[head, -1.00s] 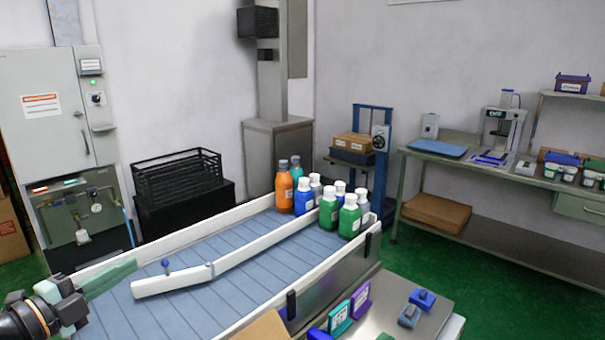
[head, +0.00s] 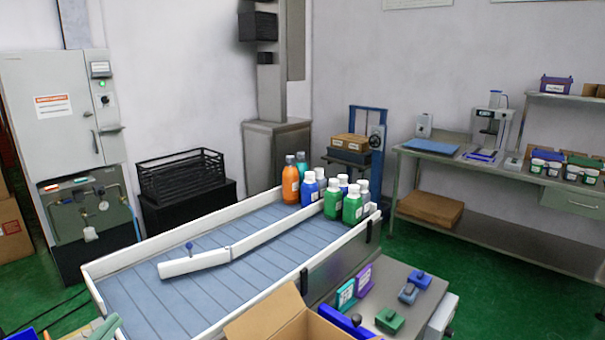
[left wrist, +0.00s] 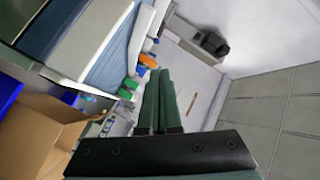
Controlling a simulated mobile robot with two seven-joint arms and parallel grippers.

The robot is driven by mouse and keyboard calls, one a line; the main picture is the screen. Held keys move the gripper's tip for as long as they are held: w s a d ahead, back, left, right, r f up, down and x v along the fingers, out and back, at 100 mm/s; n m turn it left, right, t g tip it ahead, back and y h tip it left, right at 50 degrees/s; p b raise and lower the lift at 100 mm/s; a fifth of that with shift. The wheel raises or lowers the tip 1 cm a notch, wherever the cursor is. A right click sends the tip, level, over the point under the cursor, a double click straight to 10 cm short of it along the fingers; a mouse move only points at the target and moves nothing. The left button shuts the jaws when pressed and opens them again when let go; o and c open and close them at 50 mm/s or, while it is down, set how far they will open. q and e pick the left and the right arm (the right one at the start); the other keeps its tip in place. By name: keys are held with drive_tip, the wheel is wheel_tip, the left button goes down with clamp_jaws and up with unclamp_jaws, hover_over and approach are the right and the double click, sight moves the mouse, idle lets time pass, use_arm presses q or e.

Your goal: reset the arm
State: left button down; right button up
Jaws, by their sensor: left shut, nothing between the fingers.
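My left gripper (head: 106,328) shows only as a green tip at the bottom left edge of the head view, near the close end of the conveyor. In the left wrist view my left gripper (left wrist: 159,98) has its two green fingers together with nothing between them. The fingers point toward the wall, clear of any object. My right gripper is in neither view.
The conveyor (head: 130,292) carries a white guide bar (head: 195,263) and several bottles (head: 343,203) at its far end. An open cardboard box (head: 262,318) stands at the front. A steel stand (head: 432,288) holds small coloured blocks. Green floor (head: 480,262) lies clear at right.

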use_arm(q)
drive_tip(key=s+d+f+n+g+y, duration=0.35)
drive_tip(key=s+f+n+g, duration=0.4)
drive_tip(key=s+f, duration=0.6)
drive_tip(key=s+d+f+n+g+h, duration=0.25)
drive_tip(key=s+d+f+g, duration=0.35)
drive_tip(key=s+d, duration=0.45)
drive_tip(key=w+d+f+t+h+p, duration=0.2)
drive_tip(key=w+d+f+t+p, duration=0.1)
drive_tip(key=w+f+t+p, duration=0.1)
drive_tip(key=shift+f+m+t+h+p, duration=0.35)
drive_tip(key=shift+f+t+p, duration=0.35)
drive_tip(key=shift+f+t, duration=0.35)
